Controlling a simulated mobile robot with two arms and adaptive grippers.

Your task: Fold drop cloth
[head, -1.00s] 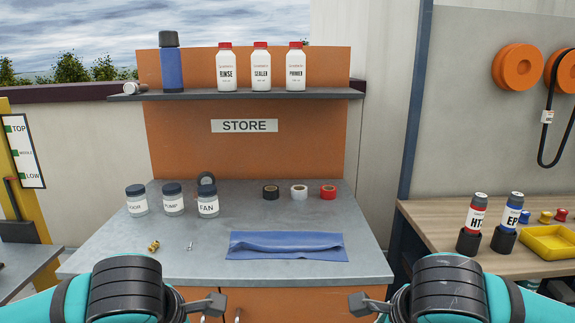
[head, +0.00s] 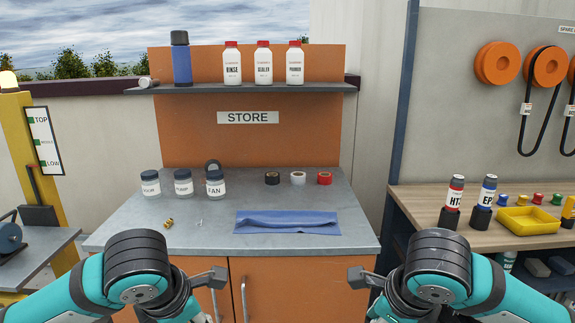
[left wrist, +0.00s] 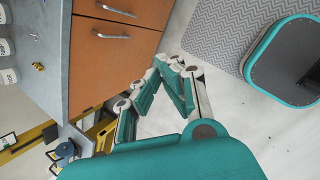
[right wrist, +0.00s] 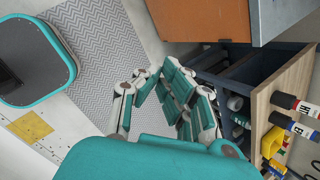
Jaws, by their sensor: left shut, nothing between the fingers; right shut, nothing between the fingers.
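The drop cloth is a blue cloth (head: 288,222) lying as a long, narrow strip near the front right of the grey bench top (head: 205,240). Its far edge is slightly raised and creased, which looks like a fold. My left gripper (left wrist: 166,66) is shut and empty in the left wrist view, in front of the orange cabinet and below the bench top. My right gripper (right wrist: 158,72) is shut and empty in the right wrist view, over the floor by the right-hand workbench. Neither touches the cloth.
Several jars (head: 183,184) stand at the bench's left, with brass fittings (head: 168,223) in front. Tape rolls (head: 298,178) lie behind the cloth. Bottles stand on the shelf (head: 240,88). A wooden workbench (head: 490,240) with a yellow tray (head: 529,221) is at right.

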